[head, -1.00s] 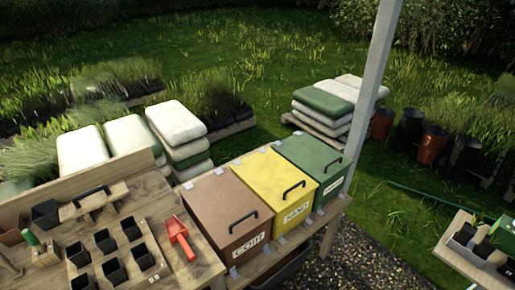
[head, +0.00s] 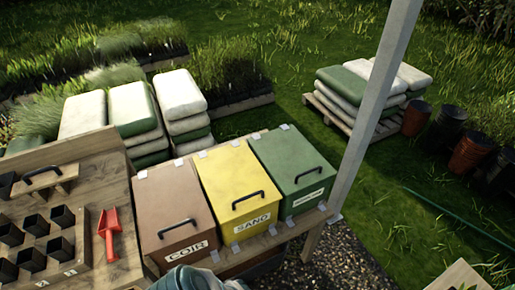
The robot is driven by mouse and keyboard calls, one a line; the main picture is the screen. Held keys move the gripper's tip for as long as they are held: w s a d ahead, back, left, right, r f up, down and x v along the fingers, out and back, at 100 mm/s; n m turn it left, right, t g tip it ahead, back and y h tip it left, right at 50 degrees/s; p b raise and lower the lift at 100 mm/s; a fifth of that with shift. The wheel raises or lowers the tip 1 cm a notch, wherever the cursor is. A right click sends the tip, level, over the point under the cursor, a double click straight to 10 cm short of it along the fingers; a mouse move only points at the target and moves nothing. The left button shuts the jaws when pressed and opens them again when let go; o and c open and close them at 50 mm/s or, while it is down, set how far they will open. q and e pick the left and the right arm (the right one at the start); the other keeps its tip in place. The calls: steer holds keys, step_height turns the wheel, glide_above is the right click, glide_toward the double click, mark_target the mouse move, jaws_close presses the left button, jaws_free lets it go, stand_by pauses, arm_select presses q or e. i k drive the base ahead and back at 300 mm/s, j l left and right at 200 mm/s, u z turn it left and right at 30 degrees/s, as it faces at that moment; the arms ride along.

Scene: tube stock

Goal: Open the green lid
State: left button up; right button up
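The green lid (head: 290,155) is closed on the right-hand bin of a row of three. It has a black handle (head: 309,171) near its front edge and a white label on the bin's front below. The yellow lid (head: 234,175) of the SAND bin and the brown lid (head: 170,203) of the COIR bin are also closed. A grey, rounded part of my own arm shows at the bottom edge, in front of the COIR bin. No gripper fingers show in the head view.
A pale post (head: 373,105) rises just right of the green bin. A red scoop (head: 109,233) and a tray of black pots (head: 45,257) are on the wooden bench at left. Stacked sacks (head: 182,100) stand behind. Gravel lies in front.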

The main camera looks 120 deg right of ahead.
mark_target(294, 164)
steer(key=k+u, duration=0.3)
steer(key=k, duration=0.65)
steer(key=k+z, duration=0.15)
steer(key=z, duration=0.3)
steer(key=k+l+z, duration=0.15)
steer(key=z, duration=0.7)
steer(key=l+z, duration=0.1)
steer(key=z, duration=0.35)
steer(key=k+z, duration=0.1)
steer(key=z, duration=0.3)
steer(key=l+z, duration=0.15)
steer(key=z, duration=0.7)
steer(key=l+z, duration=0.15)
steer(key=z, duration=0.3)
